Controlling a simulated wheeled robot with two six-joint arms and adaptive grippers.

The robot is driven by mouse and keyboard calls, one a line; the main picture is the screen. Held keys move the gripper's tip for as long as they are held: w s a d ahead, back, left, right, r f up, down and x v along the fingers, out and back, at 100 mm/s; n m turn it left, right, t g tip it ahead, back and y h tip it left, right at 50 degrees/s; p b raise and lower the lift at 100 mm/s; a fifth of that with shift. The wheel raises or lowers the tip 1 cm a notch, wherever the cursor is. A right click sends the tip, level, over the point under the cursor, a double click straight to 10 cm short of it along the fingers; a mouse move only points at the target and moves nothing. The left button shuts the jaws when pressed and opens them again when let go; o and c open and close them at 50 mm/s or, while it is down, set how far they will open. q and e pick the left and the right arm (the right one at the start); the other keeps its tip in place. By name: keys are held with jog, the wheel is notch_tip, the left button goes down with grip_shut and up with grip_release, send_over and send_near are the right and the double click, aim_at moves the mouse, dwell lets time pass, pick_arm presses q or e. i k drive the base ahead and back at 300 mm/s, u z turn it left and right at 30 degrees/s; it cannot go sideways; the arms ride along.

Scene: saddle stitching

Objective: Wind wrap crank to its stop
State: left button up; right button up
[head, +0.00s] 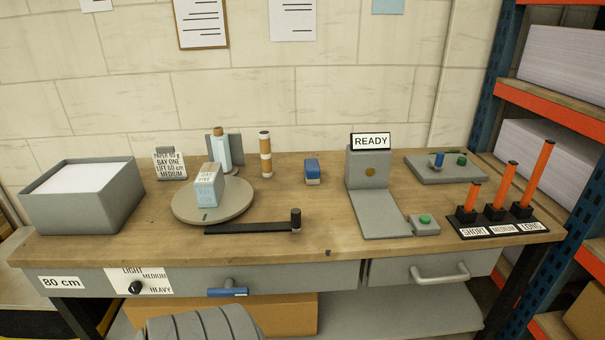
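The wrap crank is a dark flat bar (250,228) lying along the front of the bench, with an upright black knob (296,217) at its right end. Its left end lies at the front edge of a round grey turntable (240,206). A pale blue and white labelled block (208,188) stands on the turntable. Behind it, a light blue roll (222,150) stands upright by a grey bracket. Neither of my grippers is in view, and nothing touches the crank knob.
A grey paper bin (85,215) stands at left. A grey stand with a READY sign (371,141) and a green button (425,219) are right of the crank. Orange posts (537,172) stand at far right. A blue block (312,172) sits behind. Bench around the knob is clear.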

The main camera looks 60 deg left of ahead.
aim_at(296, 213)
jog(key=k, duration=0.7)
jog(key=u, duration=1.65)
jog(key=i, duration=0.5)
jog(key=u, duration=0.2)
jog(key=k, duration=0.45)
jog(key=u, duration=1.65)
jog(key=i, duration=0.6)
jog(key=z, duration=0.55)
jog(key=i, duration=0.6)
jog(key=z, duration=0.7)
